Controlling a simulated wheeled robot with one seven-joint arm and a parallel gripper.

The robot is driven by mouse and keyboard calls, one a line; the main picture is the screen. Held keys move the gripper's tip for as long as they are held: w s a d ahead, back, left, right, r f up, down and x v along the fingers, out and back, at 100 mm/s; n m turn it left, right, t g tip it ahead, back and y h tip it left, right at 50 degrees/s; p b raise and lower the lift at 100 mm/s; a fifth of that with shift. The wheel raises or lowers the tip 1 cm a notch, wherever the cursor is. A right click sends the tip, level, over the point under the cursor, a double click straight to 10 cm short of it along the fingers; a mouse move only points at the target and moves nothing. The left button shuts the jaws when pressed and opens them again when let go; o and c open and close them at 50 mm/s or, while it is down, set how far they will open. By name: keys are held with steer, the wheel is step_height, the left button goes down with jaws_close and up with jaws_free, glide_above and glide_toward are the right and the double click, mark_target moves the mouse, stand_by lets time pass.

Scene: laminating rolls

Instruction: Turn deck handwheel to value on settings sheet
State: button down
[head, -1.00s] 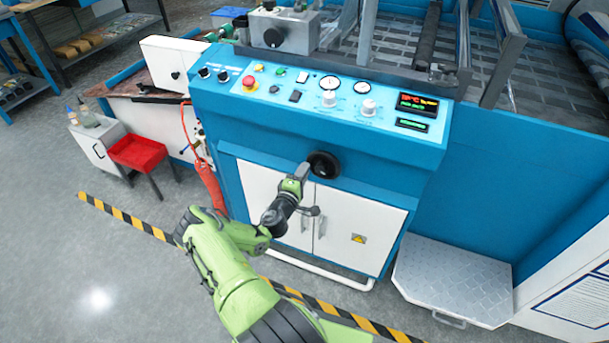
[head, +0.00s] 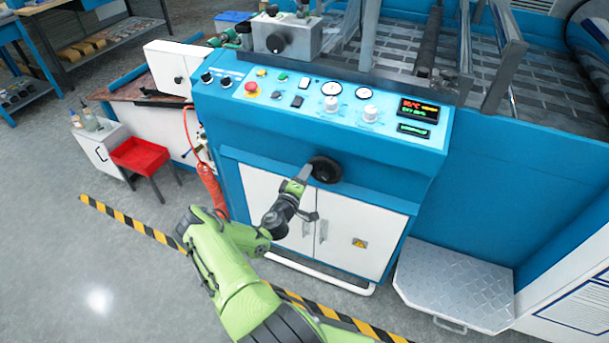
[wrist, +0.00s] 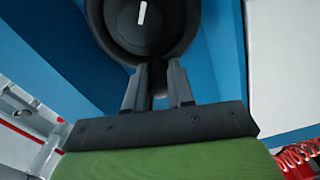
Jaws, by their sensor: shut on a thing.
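The black deck handwheel (head: 326,169) sits on the blue front of the machine, below the control panel. In the wrist view the handwheel (wrist: 145,25) fills the top, with a white mark on its hub pointing up. My gripper (head: 306,173) reaches it from the lower left. In the wrist view my gripper (wrist: 158,80) is shut on the handwheel's near rim. The digital display (head: 417,110) on the panel is lit in red and green, too small to read. The settings sheet cannot be made out for certain; a white framed sheet (head: 590,310) shows at the right edge.
White cabinet doors (head: 360,232) with handles lie below the handwheel. A white rail (head: 320,277) runs along their bottom. A metal step (head: 455,285) stands at the right. A red stool (head: 140,155) and a red hose cylinder (head: 212,190) are at the left.

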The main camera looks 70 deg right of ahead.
steer(key=c, duration=1)
jaws_free()
steer(key=shift+o, duration=0.2)
steer(key=shift+a, duration=0.1)
steer(key=w+a+p, duration=0.1)
steer(key=a+p, duration=0.2)
steer(key=a, duration=1.2)
steer(key=shift+w+a+p, duration=0.2)
steer(key=shift+a+p, duration=0.05)
steer(key=shift+p, duration=0.05)
